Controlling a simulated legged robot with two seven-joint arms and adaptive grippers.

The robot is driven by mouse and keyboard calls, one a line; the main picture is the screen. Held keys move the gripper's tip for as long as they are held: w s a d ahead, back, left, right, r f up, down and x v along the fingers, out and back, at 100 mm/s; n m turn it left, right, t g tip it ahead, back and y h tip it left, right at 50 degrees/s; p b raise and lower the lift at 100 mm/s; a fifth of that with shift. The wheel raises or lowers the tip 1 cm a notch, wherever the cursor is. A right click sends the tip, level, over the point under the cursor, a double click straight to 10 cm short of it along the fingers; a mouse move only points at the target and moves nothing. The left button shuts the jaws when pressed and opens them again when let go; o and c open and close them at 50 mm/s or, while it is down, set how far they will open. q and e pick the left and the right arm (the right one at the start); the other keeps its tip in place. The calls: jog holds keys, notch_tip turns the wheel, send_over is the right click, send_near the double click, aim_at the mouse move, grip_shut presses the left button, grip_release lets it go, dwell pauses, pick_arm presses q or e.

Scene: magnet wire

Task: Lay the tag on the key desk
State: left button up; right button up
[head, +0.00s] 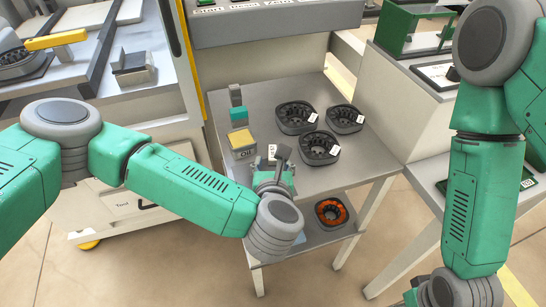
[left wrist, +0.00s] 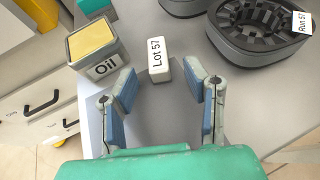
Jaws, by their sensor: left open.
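The tag, a small white block marked "Lot 57" (left wrist: 158,60), lies on the grey table just beyond my left fingertips in the left wrist view. In the head view it is a small pale patch (head: 272,148), partly hidden by my gripper. My left gripper (left wrist: 165,90) is open and empty, its blue-padded fingers spread a little short of the tag; it also shows in the head view (head: 276,166). Which surface is the key desk I cannot tell. My right arm hangs at the right edge of the head view; its fingers are out of frame.
A yellow-topped Oil box (left wrist: 92,48) stands left of the tag. Black ring-shaped holders (head: 320,148) with white labels sit to its right and behind. An orange-filled ring (head: 331,211) is on the lower shelf. A bench with a green frame (head: 413,32) stands at right.

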pick_arm(q)
jog(key=shift+w+f, duration=0.25)
jog(key=shift+w, duration=0.35)
grip_shut()
jog(key=shift+r, duration=0.1)
